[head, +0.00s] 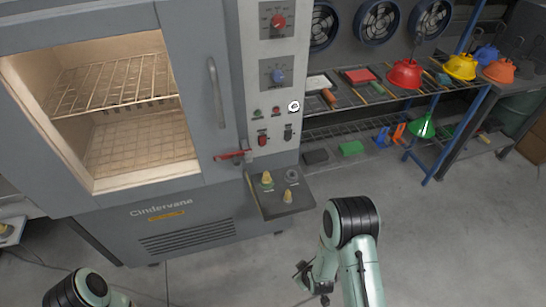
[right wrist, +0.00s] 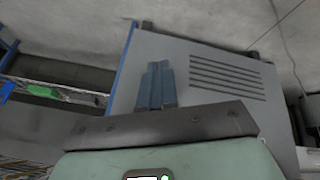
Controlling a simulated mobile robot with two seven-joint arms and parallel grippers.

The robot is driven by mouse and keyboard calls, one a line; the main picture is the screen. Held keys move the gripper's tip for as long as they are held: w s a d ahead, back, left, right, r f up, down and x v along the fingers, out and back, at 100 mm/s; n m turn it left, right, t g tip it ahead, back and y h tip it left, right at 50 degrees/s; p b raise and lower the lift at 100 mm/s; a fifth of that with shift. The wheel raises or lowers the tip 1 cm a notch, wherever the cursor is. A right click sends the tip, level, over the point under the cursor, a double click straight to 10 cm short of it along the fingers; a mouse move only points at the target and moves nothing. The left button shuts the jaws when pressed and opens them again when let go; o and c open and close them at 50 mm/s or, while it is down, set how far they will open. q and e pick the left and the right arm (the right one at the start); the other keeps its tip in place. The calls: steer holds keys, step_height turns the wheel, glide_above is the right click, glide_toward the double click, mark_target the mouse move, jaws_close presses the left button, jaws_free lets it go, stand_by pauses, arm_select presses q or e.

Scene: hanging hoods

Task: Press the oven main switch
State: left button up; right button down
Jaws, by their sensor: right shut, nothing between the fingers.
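The oven (head: 180,215) is a large grey cabinet with its control panel (head: 272,90) to the right of its window. The panel holds a red knob (head: 279,21), a blue knob (head: 278,76), small green and red buttons, a white round dial (head: 294,106), a red switch (head: 262,138) and a dark switch (head: 288,132). I cannot tell which is the main switch. My right gripper (head: 302,272) is low in front of the oven, apart from the panel. In the right wrist view its fingers (right wrist: 156,84) are shut and empty. Only part of my left arm shows, at the lower left.
A small shelf (head: 284,205) with yellow-topped items juts out below the panel. A red-handled latch (head: 232,155) and a door handle (head: 215,93) stick out from the oven. A rack (head: 440,90) with coloured hoods stands right. Floor is clear at the lower right.

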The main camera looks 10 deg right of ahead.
steer(key=w+r+n+t, duration=0.55)
steer(key=w+r, duration=0.35)
steer(key=w, duration=0.4)
arm_select(q)
steer(key=shift+b+x, duration=0.95)
steer(key=shift+x, duration=0.3)
arm_select(e)
steer(key=w+a+r+n+t, duration=0.2)
steer(key=w+r+n, duration=0.2)
steer(key=r, duration=0.5)
steer(key=w+a+r+n+t, duration=0.1)
steer(key=w+r+n+t, duration=0.2)
steer(key=w+r, duration=0.3)
step_height(320, 180, up, 3)
steer(key=shift+a+f+n+y, duration=0.1)
steer(key=shift+a+n+y, duration=0.3)
steer(key=shift+n, duration=0.05)
arm_select(q)
steer(key=shift+a, duration=0.15)
arm_select(e)
steer(key=shift+t, duration=0.25)
